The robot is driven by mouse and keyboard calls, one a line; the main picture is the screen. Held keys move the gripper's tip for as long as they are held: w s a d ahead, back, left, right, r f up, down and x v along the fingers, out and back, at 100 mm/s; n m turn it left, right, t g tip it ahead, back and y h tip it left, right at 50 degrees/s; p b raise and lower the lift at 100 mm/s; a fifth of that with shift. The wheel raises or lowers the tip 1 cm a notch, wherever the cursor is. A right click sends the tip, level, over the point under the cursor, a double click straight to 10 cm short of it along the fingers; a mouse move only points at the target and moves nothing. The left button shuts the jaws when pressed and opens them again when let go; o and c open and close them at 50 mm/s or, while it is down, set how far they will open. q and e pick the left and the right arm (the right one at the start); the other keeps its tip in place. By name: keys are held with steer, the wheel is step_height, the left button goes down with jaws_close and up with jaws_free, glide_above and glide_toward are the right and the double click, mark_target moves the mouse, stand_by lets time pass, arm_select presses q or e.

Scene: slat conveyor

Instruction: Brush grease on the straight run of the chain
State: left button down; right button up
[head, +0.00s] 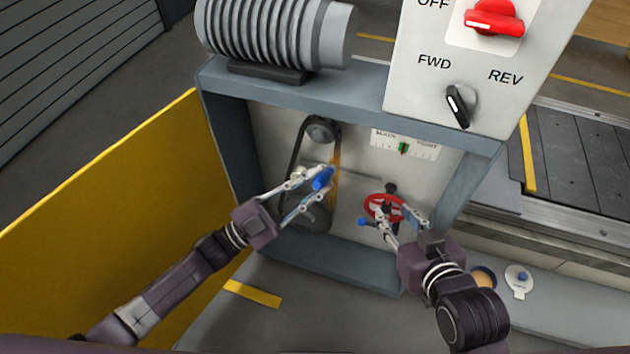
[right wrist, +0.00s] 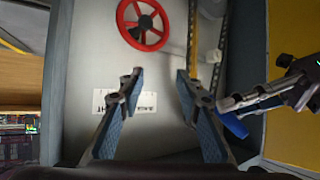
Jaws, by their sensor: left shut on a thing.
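The chain (head: 292,172) loops around an upper and a lower sprocket inside the open drive housing. Its right run (head: 336,178) looks orange-brown. My left gripper (head: 322,190) is shut on the blue brush (head: 323,178), in front of the chain near its right run. The bristles are too small to make out, so contact with the chain is unclear. The brush's blue part also shows in the right wrist view (right wrist: 235,124). My right gripper (head: 392,213) is open and empty by the red handwheel (head: 371,204); the wheel lies beyond its fingertips in the right wrist view (right wrist: 142,44).
A slack gauge with a green pointer (head: 403,148) is above the handwheel. The control box (head: 420,85) and motor (head: 270,30) sit on top of the housing frame (head: 335,270). A yellow panel (head: 110,190) stands left. A round pot (head: 484,277) and white tag (head: 518,282) lie right.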

steer(key=s+d+f+g+h+p, duration=0.1)
steer(key=s+f+g, duration=0.3)
steer(key=s, duration=0.4)
steer(key=s+d+f+g+h+p, duration=0.1)
steer(key=s+d+f+g+p, duration=0.2)
steer(key=s, duration=0.4)
steer(key=shift+s+d+f+g, duration=0.35)
steer(key=shift+d+f+g, duration=0.1)
steer(key=shift+d+g, duration=0.2)
stand_by(0.3)
